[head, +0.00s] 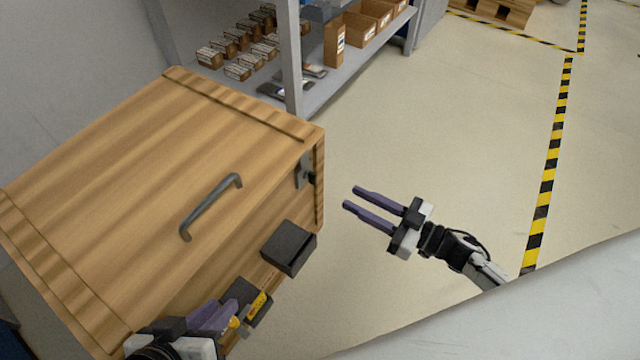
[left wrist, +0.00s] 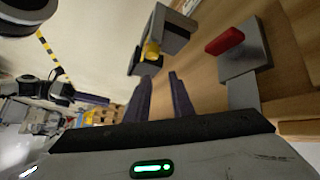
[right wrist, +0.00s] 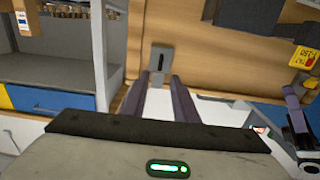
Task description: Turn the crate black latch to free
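The wooden crate (head: 130,170) stands at the left with its lid down. The black latch (head: 312,178) is a small dark bar on a grey plate at the crate's right end; in the right wrist view the black latch (right wrist: 163,61) looks upright on its plate, straight ahead between the fingers. My right gripper (head: 351,198) is open and empty, pointing at the latch and apart from it. My left gripper (head: 222,310) is open by the crate's front side; its fingers (left wrist: 160,82) are near a yellow knob (left wrist: 152,52), and contact is unclear.
A red lever (left wrist: 225,41) sits on a grey plate on the crate front. A dark box (head: 290,248) juts from that side. A grey handle (head: 210,207) is on the lid. A shelf (head: 355,70) with boxes stands behind. The floor to the right is clear.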

